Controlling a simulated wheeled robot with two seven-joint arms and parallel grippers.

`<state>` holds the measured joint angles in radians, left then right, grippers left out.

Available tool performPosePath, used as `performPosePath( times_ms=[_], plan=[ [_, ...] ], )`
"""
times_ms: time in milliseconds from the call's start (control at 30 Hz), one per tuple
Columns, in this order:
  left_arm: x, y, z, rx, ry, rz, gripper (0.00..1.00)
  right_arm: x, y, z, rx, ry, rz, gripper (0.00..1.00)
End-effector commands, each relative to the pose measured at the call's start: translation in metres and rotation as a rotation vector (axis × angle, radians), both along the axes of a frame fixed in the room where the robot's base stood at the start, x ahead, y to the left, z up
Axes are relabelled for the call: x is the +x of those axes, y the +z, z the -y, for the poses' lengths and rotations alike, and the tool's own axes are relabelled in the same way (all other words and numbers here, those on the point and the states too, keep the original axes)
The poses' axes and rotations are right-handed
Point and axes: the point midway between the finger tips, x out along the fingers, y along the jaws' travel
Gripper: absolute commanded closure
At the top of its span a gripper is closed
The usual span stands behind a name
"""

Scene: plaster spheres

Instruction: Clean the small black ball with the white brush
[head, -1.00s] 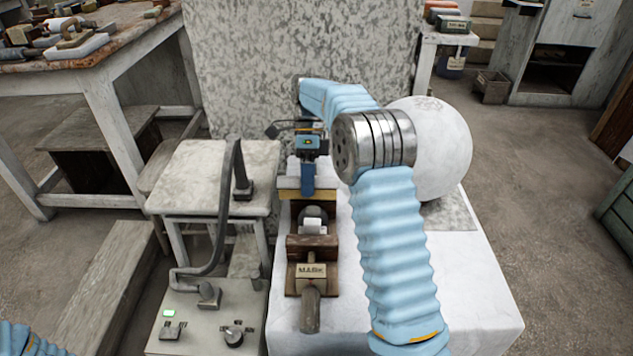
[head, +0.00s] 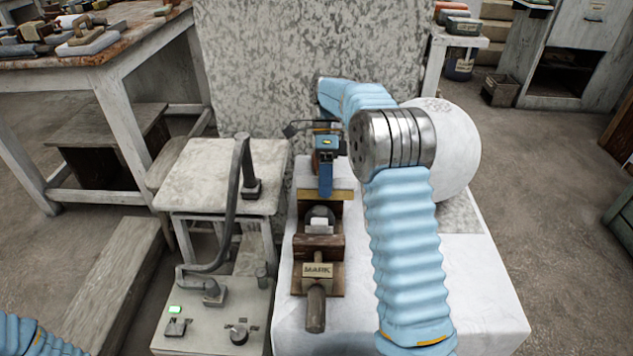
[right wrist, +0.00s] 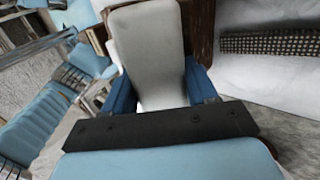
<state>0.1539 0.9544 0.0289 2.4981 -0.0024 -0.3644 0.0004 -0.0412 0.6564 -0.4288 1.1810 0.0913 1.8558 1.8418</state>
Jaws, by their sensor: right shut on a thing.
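The small dark ball (head: 319,211) sits in a brown wooden vise-like holder (head: 318,243) on the white-covered stand, partly hidden by a pale block in front of it. My right gripper (head: 326,186) is just behind and above the ball, pointing down. It is shut on the white brush (right wrist: 150,45), whose pale body lies between the blue fingers in the right wrist view. A tan strip (head: 342,195) shows under the fingers in the head view; I cannot tell whether it is the brush's bristles. Only my left arm shows at the lower left corner; its gripper is out of view.
A large white sphere (head: 443,150) stands to the right, behind my right arm. A grey control box (head: 209,325) with a bent lever is left of the holder, with a small pale table (head: 215,180) behind it. A mottled panel (head: 290,60) stands behind.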

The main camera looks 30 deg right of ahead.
Motion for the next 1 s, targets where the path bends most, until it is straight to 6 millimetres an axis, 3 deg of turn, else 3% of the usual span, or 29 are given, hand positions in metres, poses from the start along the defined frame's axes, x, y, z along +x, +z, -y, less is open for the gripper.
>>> performPosePath(
  times_ms=[100, 333, 700, 1000],
  plan=[
    [0.000, -0.001, 0.000, 0.000, 0.000, 0.000, 0.37, -0.006, -0.003, 0.012, -0.010, -0.010, -0.009, 0.77],
    [0.000, -0.001, 0.000, 0.000, 0.000, 0.000, 0.37, -0.006, -0.002, 0.013, -0.012, -0.009, -0.006, 0.77],
    [0.000, 0.000, 0.000, 0.000, 0.000, 0.000, 0.37, 0.013, 0.010, -0.003, -0.007, -0.005, 0.000, 0.77],
    [0.000, 0.000, 0.000, 0.000, 0.000, 0.000, 0.37, 0.014, 0.011, -0.005, -0.005, -0.005, 0.002, 0.77]
  ],
)
